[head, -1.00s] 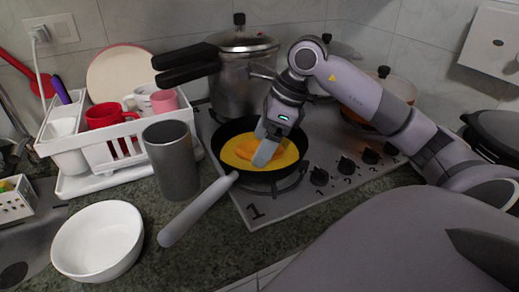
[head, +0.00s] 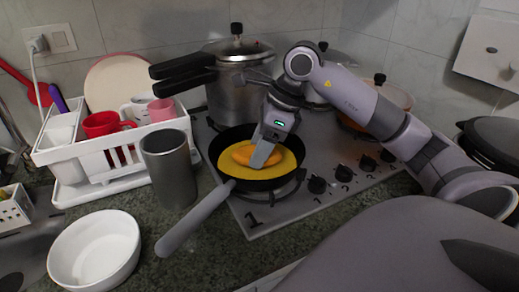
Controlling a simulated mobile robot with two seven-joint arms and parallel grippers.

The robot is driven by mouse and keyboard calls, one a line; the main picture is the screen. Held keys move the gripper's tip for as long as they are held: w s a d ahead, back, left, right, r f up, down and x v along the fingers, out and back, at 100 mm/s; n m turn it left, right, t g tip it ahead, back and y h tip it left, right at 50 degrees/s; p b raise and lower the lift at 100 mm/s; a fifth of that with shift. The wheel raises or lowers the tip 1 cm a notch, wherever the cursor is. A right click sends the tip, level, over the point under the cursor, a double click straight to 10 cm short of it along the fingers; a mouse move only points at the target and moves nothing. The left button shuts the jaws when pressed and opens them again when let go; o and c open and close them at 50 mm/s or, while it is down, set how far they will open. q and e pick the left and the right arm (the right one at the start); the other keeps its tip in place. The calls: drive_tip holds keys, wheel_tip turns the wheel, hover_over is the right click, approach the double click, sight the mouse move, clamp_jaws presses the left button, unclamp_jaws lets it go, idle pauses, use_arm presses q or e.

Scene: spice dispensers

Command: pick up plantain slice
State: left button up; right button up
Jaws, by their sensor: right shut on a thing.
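An orange plantain slice (head: 243,154) is in the black frying pan (head: 217,146), above or on a yellow layer (head: 236,168) that covers the pan's bottom. My right gripper (head: 262,160) reaches down into the pan from the upper right and is shut on the plantain slice. The fingers hide part of the slice, and I cannot tell whether it is lifted clear of the yellow layer. My left gripper is not in view.
The pan sits on the stove (head: 300,205), its handle (head: 195,220) pointing to the lower left. A pressure cooker (head: 232,95) stands behind it. A grey cup (head: 170,168), a white bowl (head: 95,250) and a dish rack (head: 95,160) are to the left.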

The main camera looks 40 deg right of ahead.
wheel_tip(320, 180, up, 19)
drive_tip(key=p, duration=0.4)
